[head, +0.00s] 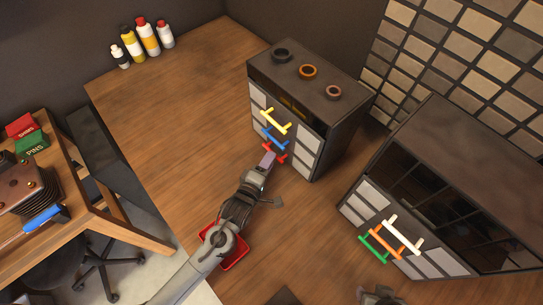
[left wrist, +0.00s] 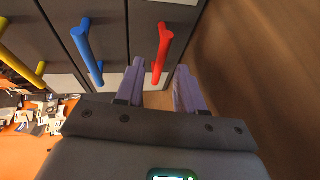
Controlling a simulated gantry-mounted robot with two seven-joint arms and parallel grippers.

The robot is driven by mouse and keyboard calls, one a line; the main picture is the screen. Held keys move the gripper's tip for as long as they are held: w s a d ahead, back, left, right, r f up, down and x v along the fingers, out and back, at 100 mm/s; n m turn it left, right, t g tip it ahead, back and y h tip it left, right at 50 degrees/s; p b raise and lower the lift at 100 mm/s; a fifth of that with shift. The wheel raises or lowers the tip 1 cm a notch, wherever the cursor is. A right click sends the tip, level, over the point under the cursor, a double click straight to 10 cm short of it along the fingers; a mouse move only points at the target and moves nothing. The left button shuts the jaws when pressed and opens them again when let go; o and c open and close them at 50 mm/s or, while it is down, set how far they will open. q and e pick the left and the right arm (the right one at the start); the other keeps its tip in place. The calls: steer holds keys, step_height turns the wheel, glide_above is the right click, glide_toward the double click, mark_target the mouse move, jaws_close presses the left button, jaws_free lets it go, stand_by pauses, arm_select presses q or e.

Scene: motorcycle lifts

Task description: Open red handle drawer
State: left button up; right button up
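The red handle (head: 280,157) is the lowest of the handles on the small dark cabinet (head: 333,122). It also shows in the left wrist view (left wrist: 162,52) as a red bar standing off a dark drawer front. My left gripper (head: 267,160) is at the red handle. In the left wrist view its two purple fingers (left wrist: 160,88) are apart, with the lower end of the red bar showing between them. I cannot tell whether either finger touches it. The drawer looks closed. A dark part at the bottom edge (head: 379,295) looks like my right gripper; its fingers are unclear.
A blue handle (head: 273,138) and a yellow handle (head: 275,121) are above the red one. Another cabinet (head: 455,190) with white, orange and green handles stands to the right. A red tray (head: 236,257) lies under my left arm. Bottles (head: 148,37) stand at the back left; the wooden surface between is clear.

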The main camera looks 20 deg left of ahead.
arm_select(q)
steer(key=shift+w+d+f, duration=0.1)
steer(key=shift+w+f, duration=0.05)
steer(key=shift+w, duration=0.55)
steer(key=shift+w+d+f, duration=0.1)
steer(key=shift+w, duration=0.55)
jaws_close()
